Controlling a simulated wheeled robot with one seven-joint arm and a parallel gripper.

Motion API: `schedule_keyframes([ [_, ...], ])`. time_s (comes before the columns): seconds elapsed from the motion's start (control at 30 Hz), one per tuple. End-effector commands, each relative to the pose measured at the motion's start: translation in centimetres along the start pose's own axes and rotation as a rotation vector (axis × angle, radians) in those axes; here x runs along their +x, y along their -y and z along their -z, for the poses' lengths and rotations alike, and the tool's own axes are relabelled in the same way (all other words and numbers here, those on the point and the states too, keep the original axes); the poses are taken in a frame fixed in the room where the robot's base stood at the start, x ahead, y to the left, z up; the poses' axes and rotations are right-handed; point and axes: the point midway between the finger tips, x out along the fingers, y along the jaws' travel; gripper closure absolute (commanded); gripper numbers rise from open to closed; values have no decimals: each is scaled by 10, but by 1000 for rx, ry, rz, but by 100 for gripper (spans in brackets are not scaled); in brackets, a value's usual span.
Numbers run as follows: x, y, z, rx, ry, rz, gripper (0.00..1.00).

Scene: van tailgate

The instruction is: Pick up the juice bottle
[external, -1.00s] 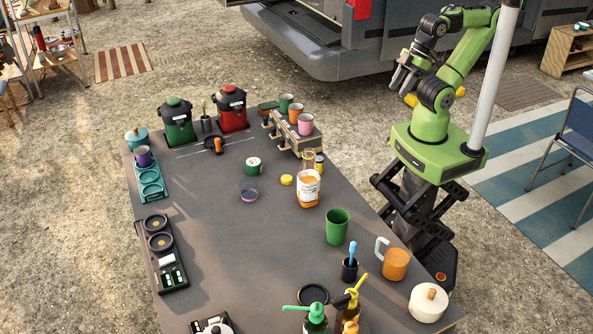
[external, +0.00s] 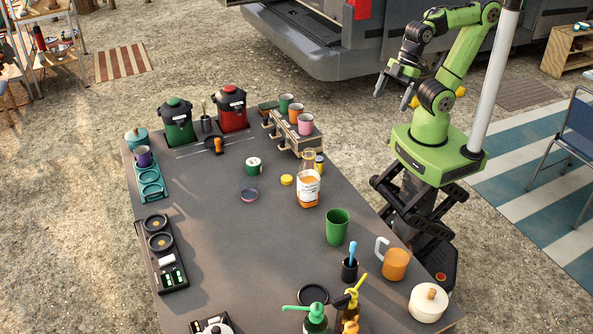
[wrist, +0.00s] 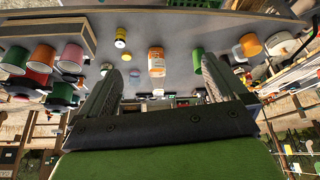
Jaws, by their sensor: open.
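The juice bottle (external: 308,186) stands upright on the dark table, with orange juice, a white label and a clear neck. In the wrist view the juice bottle (wrist: 156,62) shows near the middle, beyond the gap between my fingers. My gripper (external: 393,93) is open and empty, raised beyond the table's right edge and well apart from the bottle.
A green cup (external: 337,227) and orange pitcher (external: 396,264) stand nearer the front. The table's middle left of the bottle is mostly clear.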

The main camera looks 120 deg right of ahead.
Motion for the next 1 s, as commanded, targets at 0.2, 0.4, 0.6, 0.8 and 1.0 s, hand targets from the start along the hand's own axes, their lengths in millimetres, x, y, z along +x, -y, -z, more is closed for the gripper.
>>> schedule_keyframes([
  [0.2, 108, -17, 43, -278, -80, 276, 0],
  [0.4, 190, -62, 68, -373, -405, 440, 0],
  [0.6, 225, -111, 72, -354, -679, 407, 0],
  [0.8, 240, -107, 85, -358, -719, 397, 0],
  [1.0, 275, -82, 113, -359, -715, 399, 0],
])
